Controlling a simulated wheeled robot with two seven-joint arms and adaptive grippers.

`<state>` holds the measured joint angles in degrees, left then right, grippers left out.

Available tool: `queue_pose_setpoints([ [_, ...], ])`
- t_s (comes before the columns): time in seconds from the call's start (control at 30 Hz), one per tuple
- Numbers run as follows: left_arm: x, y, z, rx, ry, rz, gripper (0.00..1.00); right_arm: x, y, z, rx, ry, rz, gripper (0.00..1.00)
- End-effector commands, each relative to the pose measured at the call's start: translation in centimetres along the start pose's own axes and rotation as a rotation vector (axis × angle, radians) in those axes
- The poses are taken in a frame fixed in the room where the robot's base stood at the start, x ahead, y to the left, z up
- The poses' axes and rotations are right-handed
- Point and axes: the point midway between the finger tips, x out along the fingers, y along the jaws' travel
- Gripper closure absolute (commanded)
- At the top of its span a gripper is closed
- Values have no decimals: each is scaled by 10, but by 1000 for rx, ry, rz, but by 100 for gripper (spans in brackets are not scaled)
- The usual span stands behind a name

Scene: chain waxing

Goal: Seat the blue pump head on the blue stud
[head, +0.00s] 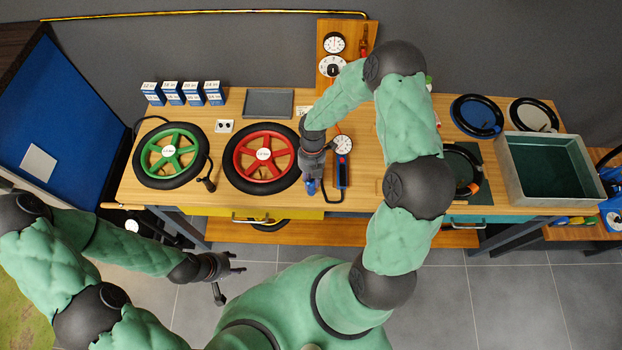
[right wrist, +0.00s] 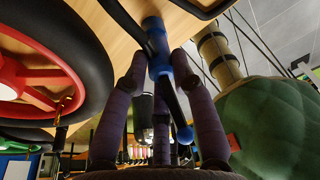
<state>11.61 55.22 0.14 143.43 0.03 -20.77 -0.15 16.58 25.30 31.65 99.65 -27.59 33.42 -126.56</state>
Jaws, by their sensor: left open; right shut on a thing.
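In the head view my right gripper (head: 312,178) is over the bench, just right of the red wheel, pointing down. It is shut on the blue pump head (head: 311,187), which shows below the fingers. In the right wrist view the blue pump head (right wrist: 154,35) sticks out past the purple fingers, with a dark hose beside it and a blue ball-ended lever between the fingers. I cannot pick out the blue stud for certain, nor tell whether the head touches anything. My left gripper (head: 228,267) is open and empty, away from the bench's front edge.
The red wheel (head: 240,150) and green wheel (head: 147,160) lie on the bench. A dial gauge (head: 343,144) sits above a blue-and-red body (head: 342,178), right of my right gripper. A grey tray (head: 512,184) stands at the right. Blue boxes (head: 152,94) line the back left.

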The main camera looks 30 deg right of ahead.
Motion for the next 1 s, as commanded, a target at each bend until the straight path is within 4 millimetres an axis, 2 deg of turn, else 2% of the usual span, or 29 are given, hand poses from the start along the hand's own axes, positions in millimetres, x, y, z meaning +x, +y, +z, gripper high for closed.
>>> queue_pose_setpoints([
  [0.33, 1, 0, 0, 0, 0, 0, 51, 1, 0, 0, 0, 0, 0, 100],
  [0.37, 1, 0, 0, 0, 0, 0, 51, 1, 0, 0, 0, 0, 0, 66],
  [0.43, 1, 0, 0, 0, 0, 0, 51, 1, 0, 0, 0, 0, 0, 46],
  [0.8, 1, 0, 0, 0, 0, 0, 51, -1, 0, 0, 0, -1, 0, 46],
  [1.0, 1, 0, 0, 0, 0, 0, 51, -24, 1, 1, 1, -4, 2, 46],
])
